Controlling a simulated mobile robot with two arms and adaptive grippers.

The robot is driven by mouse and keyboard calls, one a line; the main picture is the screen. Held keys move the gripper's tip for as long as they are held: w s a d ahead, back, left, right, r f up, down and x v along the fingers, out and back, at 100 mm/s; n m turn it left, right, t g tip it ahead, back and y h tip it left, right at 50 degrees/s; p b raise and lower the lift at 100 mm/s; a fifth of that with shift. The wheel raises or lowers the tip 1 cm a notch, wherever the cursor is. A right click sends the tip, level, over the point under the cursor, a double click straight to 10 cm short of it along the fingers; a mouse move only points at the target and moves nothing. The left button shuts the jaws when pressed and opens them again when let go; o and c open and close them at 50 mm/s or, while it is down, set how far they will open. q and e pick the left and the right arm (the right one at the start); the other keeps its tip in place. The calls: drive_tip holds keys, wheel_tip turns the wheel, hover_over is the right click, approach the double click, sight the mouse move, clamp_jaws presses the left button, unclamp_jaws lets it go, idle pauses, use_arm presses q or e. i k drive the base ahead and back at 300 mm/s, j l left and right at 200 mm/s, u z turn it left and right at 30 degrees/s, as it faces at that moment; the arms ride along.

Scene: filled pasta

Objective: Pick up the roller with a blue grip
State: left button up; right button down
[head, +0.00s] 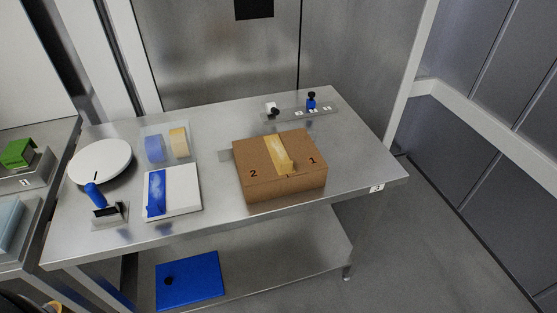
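A tool with a blue grip (95,194) and a dark head (107,211) is at the front left of the steel table. It looks like the roller; its grip leans up and back to the left, and its head is at a small metal holder (122,213). The fine shape of the head is too small to tell. Neither of my grippers shows in the head view, and nothing is seen touching the tool.
A white round disc (100,158) lies close behind the tool. A white board with a blue strip (185,190) is to its right. A cardboard box (280,186) stands mid-table. A strip with small black-knobbed items (325,111) lies at the back. The table's right end (365,165) is clear.

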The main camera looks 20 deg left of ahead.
sight(102, 208)
drive_tip(key=u, duration=1.9)
